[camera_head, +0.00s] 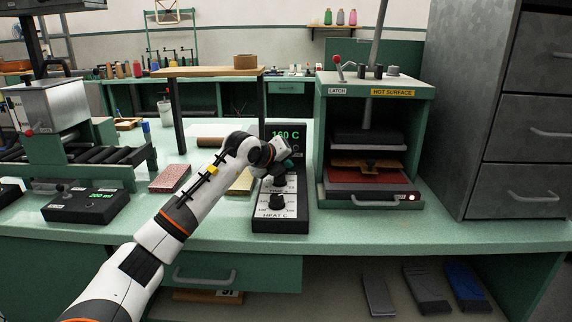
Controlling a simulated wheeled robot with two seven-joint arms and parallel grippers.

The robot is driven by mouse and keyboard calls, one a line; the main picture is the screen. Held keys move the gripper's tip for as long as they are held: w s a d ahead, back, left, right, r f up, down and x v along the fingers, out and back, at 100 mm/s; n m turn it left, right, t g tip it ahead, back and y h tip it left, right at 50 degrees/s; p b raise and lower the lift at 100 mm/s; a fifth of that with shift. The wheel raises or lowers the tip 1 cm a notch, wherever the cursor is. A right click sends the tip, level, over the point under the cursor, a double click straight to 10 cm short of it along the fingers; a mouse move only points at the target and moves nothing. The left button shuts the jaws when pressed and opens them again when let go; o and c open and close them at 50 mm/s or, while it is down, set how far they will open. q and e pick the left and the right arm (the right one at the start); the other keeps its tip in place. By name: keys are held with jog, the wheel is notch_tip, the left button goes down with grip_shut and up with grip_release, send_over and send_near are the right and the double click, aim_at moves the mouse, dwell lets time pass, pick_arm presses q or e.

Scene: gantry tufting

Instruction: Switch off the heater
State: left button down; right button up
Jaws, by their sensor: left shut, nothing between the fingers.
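The heater control box (270,224) stands on the bench at the middle. It is a dark box with a green readout (286,134) showing "160 C" at its back and a pale panel marked "HEAT C". A dark knob (277,201) sits on the panel near the front. My left gripper (278,178) is shut and empty over the box, behind that knob, and covers part of the panel. I cannot tell whether its fingertips touch anything. My right gripper is not in view.
A second box (85,205) with a green readout and a roller conveyor (100,157) stand at the left. A wooden shelf (205,72) on dark posts rises behind. Grey drawers (520,130) close off the right.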

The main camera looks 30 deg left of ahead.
pick_arm(q)
jog(key=shift+a, duration=0.1)
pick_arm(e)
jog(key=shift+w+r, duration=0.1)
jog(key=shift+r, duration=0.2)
